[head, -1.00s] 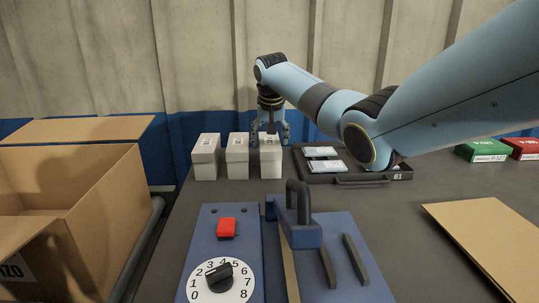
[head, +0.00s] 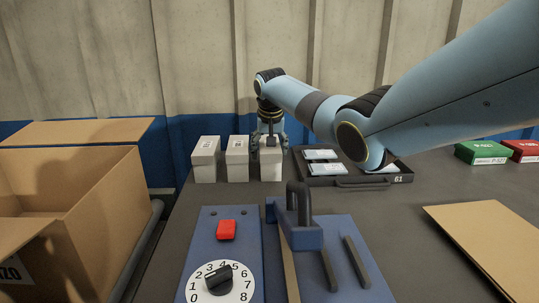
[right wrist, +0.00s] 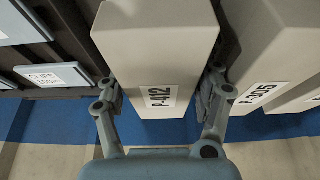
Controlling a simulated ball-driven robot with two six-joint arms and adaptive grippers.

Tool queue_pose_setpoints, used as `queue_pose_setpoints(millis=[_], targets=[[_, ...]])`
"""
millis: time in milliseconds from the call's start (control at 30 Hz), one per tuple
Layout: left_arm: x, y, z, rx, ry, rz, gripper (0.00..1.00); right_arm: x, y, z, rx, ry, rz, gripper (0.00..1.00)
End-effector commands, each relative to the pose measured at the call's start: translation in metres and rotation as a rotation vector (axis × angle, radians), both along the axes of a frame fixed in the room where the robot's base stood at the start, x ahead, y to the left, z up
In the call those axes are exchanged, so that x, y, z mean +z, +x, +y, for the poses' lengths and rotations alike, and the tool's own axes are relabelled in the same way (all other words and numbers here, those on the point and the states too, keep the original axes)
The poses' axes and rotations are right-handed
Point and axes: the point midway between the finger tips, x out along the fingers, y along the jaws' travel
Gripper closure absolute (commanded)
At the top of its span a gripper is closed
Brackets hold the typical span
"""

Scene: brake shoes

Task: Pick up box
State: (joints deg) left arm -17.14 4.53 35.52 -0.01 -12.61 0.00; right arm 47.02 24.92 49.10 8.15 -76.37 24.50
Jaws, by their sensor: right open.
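Three white-grey boxes stand in a row on the dark table: the left box (head: 206,160), the middle box (head: 237,160) and the right box (head: 271,168). My right gripper (head: 270,145) is open over the right box, pointing down, with its fingers around the box's upper part. In the right wrist view, the box labelled P-412 (right wrist: 155,60) lies between the two open fingers (right wrist: 160,95). The neighbouring box labelled P-305 (right wrist: 275,60) is close beside one finger. Whether the fingers touch the box cannot be told. My left gripper is not in view.
A black tray (head: 345,181) with clip packs is right of the boxes. An open cardboard carton (head: 80,210) stands at the left. A blue fixture (head: 230,250) with a dial is in front. Green (head: 480,152) and red (head: 524,150) boxes sit at far right.

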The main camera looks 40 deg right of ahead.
Motion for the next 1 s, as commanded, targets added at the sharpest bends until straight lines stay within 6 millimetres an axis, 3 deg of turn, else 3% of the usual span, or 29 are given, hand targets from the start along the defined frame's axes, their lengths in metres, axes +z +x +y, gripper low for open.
queue_pose_setpoints(millis=[233, 733, 1000], targets=[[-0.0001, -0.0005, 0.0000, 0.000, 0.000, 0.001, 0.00, -0.0005, -0.0001, 0.0001, 0.000, 0.000, 0.000, 0.33], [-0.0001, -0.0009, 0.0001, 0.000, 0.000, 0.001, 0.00, -0.0002, 0.0001, 0.0000, 0.000, 0.000, 0.000, 0.99], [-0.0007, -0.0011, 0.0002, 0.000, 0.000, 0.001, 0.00, 0.0019, 0.0010, -0.0005, 0.000, -0.002, -0.004, 1.00]])
